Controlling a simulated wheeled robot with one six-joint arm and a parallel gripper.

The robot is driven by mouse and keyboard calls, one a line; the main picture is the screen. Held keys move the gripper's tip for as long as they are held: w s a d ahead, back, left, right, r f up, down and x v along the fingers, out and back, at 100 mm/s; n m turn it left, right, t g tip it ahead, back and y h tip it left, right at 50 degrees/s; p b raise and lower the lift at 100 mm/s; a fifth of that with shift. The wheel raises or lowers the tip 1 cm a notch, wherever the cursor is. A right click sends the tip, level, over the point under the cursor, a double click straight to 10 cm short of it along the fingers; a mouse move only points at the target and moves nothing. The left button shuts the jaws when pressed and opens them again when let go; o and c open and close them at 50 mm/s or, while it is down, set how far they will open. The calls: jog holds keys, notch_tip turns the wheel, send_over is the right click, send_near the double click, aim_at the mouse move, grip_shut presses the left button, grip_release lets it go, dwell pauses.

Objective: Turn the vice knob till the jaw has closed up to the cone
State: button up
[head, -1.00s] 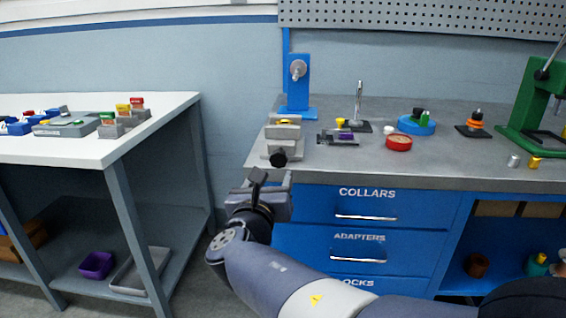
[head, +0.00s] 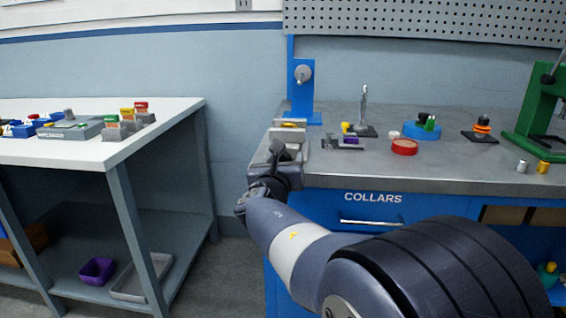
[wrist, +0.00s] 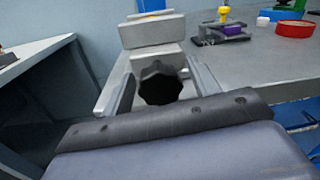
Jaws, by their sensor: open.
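The grey vice (head: 302,141) stands at the left front edge of the workbench, and it shows in the wrist view (wrist: 146,34) too. Its black lobed knob (wrist: 161,87) faces me; my gripper hides it in the head view. My gripper (head: 284,154) is open at the knob, with one finger on each side of it in the wrist view (wrist: 163,92). I cannot tell whether the fingers touch it. A small orange-yellow piece, probably the cone, shows between the jaws (head: 289,124); most of it is hidden, as is the exact gap.
A blue stand (head: 302,95) rises right behind the vice. A grey fixture with a purple block (head: 351,140), a red dish (head: 404,147) and a blue round base (head: 422,132) stand to the right. A white table (head: 100,150) is at left, across a gap.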

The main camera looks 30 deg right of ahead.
jog(key=shift+c, duration=0.2)
jog(key=c, duration=0.9)
jog(key=shift+f+m+b, duration=0.1)
jog(key=shift+m+b, duration=0.2)
jog(key=m+b, duration=0.2)
jog(key=m, duration=0.1)
jog(key=shift+f+b, duration=0.1)
jog(key=shift+b, duration=0.2)
jog(key=shift+m+y+b, duration=0.3)
jog(key=shift+m+b, duration=0.85)
jog(key=shift+m, duration=0.85)
jog(key=o, duration=0.9)
